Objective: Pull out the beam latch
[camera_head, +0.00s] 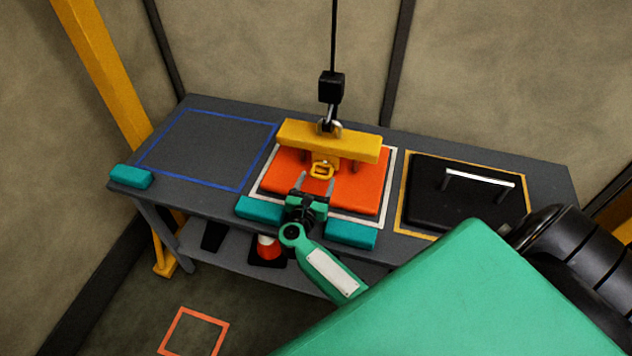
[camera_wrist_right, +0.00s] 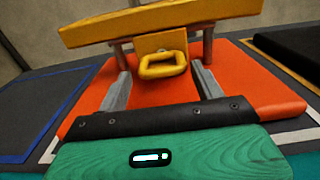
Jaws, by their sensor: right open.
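The beam latch, a yellow loop handle (camera_head: 321,171), sticks out from the front of the yellow beam (camera_head: 345,143) above an orange panel (camera_head: 365,194). In the right wrist view the loop (camera_wrist_right: 163,65) hangs just past and between my fingertips. My right gripper (camera_head: 315,184) is open, its two grey fingers pointing at the loop, and nothing is between them. It also shows in the right wrist view (camera_wrist_right: 158,85). I cannot see any contact between the fingers and the loop. My left gripper is not in view.
A black hook block (camera_head: 331,87) hangs on a cable at the beam's middle. Teal blocks (camera_head: 351,234) line the front edge of the grey table. A black panel with a handle (camera_head: 465,195) lies right. The blue-outlined area (camera_head: 208,150) is clear.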

